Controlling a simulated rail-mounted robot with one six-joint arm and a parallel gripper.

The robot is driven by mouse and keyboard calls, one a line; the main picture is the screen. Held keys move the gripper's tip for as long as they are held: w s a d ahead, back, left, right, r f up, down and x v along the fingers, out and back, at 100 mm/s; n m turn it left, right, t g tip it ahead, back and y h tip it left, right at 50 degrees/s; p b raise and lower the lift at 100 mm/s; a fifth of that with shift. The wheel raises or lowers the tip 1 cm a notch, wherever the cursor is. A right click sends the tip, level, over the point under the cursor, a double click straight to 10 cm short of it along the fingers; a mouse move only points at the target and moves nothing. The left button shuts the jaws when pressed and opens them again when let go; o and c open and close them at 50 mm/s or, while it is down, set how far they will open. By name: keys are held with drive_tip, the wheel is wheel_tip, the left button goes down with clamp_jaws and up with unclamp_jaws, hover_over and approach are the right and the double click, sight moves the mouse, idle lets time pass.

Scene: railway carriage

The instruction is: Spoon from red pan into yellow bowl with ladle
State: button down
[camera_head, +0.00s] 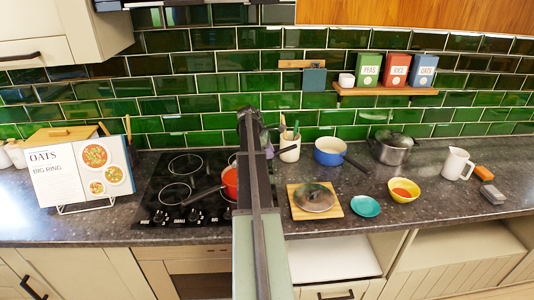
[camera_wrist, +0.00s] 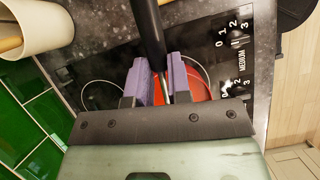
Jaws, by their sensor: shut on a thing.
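The red pan (camera_head: 230,182) sits on the black hob in the head view, its handle pointing left and its right side hidden behind my arm. It also shows below my gripper in the wrist view (camera_wrist: 196,84). My gripper (camera_wrist: 160,82) has purple fingers shut on the ladle (camera_wrist: 148,30), whose black handle and thin metal shaft show between them. The ladle's bowl end is hidden, so I cannot tell whether it is in the pan. The yellow bowl (camera_head: 392,194) stands on the counter to the right and has orange-red food in it.
A utensil crock (camera_head: 289,152) stands behind. A recipe book (camera_head: 80,176) stands left.

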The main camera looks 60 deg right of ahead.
wheel_tip(320, 180, down, 9)
drive_tip(key=w+a+b, duration=0.1)
drive_tip(key=w+b, duration=0.1)
drive_tip(key=b, duration=0.7)
drive_tip(key=r+p, duration=0.7)
drive_tip(key=shift+s+d+r, duration=0.1)
drive_tip(key=shift+s+r, duration=0.05)
drive_tip(key=shift+s, duration=0.05)
drive_tip(key=shift+s+d+f+t+y+p, duration=0.2)
drive_tip(key=shift+s+d+t+y, duration=0.05)
drive_tip(key=shift+s+t, duration=0.3)
drive_tip(key=shift+s+d+f+t+y+p, duration=0.15)
drive_tip(key=shift+s+d+f+t+y, duration=0.1)
drive_tip(key=shift+s+t, duration=0.25)
drive_tip(key=shift+s+d+f+t, duration=0.2)
drive_tip(key=shift+s+t, duration=0.2)
drive_tip(key=shift+t, duration=0.15)
